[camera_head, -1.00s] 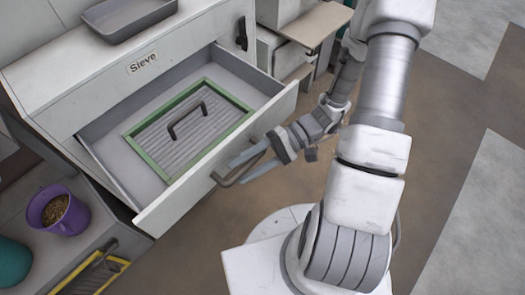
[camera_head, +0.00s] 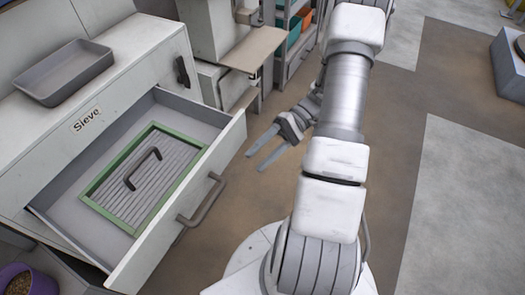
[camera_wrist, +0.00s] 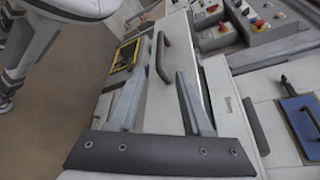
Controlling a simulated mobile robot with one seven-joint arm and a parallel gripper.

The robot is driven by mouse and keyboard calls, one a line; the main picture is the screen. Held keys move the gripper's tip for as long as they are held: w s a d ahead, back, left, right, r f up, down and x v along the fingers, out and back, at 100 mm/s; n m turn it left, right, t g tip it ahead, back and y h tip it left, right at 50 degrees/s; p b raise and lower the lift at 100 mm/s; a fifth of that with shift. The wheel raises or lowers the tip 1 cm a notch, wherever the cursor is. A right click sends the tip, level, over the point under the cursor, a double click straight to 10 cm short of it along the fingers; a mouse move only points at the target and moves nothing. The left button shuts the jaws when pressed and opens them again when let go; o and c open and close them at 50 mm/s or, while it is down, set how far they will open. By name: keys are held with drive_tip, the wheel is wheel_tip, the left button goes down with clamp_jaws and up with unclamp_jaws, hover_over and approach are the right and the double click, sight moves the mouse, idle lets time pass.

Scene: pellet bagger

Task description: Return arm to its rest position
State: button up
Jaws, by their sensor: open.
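My gripper (camera_head: 262,159) is open and empty in the head view, to the right of the open sieve drawer and apart from its handle. The drawer's handle (camera_head: 203,200) is a dark bar on the pale front panel (camera_head: 172,222). Inside the drawer lies a green-framed sieve (camera_head: 146,178) with a ribbed grey face and a dark handle. In the wrist view, my two fingers (camera_wrist: 158,100) stand apart, with the drawer handle (camera_wrist: 163,58) beyond them and nothing between them.
A grey tray (camera_head: 64,72) sits on the cabinet top (camera_head: 110,50). A purple pot of pellets (camera_head: 28,280) is at lower left. Shelves with bins (camera_head: 295,28) stand at the back. Brown floor (camera_head: 400,130) is open to the right. The wrist view shows a button panel (camera_wrist: 250,25).

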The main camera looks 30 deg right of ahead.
drive_tip(key=shift+d+r, duration=0.1)
drive_tip(key=shift+d, duration=0.25)
idle(0.3)
drive_tip(key=s+a+r+n+t+h+p, duration=0.1)
drive_tip(key=a+r+t+h+p, duration=0.2)
drive_tip(key=r, duration=0.8)
drive_tip(key=s+a+r+n+t+h+p, duration=0.1)
drive_tip(key=s+a+r+t+h+p, duration=0.1)
drive_tip(key=r+h, duration=0.5)
drive_tip(key=s+a+r+n+t+h+p, duration=0.1)
drive_tip(key=r+h+p, duration=0.4)
drive_tip(key=r, duration=1)
drive_tip(key=s+a+t, duration=0.1)
drive_tip(key=a+t, duration=0.1)
drive_tip(key=shift+a+n+t, duration=0.4)
